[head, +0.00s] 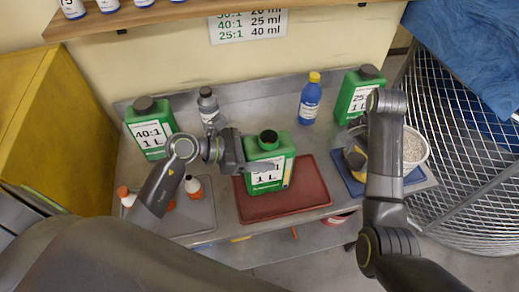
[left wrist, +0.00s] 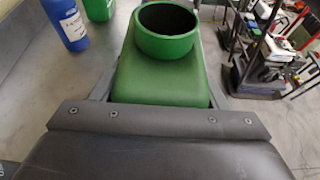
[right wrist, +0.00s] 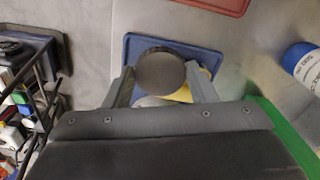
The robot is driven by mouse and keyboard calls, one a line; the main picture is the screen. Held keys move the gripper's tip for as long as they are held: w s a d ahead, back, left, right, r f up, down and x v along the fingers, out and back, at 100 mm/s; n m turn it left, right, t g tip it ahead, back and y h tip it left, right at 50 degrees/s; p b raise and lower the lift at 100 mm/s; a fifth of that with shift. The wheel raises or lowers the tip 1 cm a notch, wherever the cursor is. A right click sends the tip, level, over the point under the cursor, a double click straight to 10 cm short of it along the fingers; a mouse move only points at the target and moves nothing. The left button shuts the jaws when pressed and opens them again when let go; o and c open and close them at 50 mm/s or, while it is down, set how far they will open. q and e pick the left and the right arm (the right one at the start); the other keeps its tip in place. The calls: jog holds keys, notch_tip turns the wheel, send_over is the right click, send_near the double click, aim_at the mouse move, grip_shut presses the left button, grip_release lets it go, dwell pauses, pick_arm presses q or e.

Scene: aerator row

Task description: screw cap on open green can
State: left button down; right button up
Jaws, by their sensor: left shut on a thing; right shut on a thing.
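The open green can (head: 268,180) stands upright on a red tray (head: 305,198) in the middle of the bench. Its neck is uncapped, and the dark opening shows in the left wrist view (left wrist: 167,42). My left gripper (head: 256,160) is shut on this can just below the neck, one finger on each side. My right gripper (head: 355,146) is at the right, over a blue tray (head: 348,180). It is shut on a round dark cap (right wrist: 160,72), seen clearly between its fingers in the right wrist view. The gripper and arm mostly hide the cap in the head view.
Capped green cans stand at back left (head: 150,128) and back right (head: 358,92). A blue bottle (head: 310,100) and a grey bottle (head: 207,104) stand at the back. Small orange-topped bottles (head: 193,187) are on a grey tray at left. A bowl (head: 414,150) sits at right.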

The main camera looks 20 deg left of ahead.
jog(key=shift+f, duration=0.15)
pick_arm(q)
jog(key=shift+c, duration=1.2)
grip_release()
jog(key=shift+f, duration=0.1)
pick_arm(e)
jog(key=shift+r, duration=0.2)
pick_arm(q)
jog(key=p+v, duration=0.2)
jog(key=v, duration=1)
pick_arm(e)
notch_tip(320, 180, up, 2)
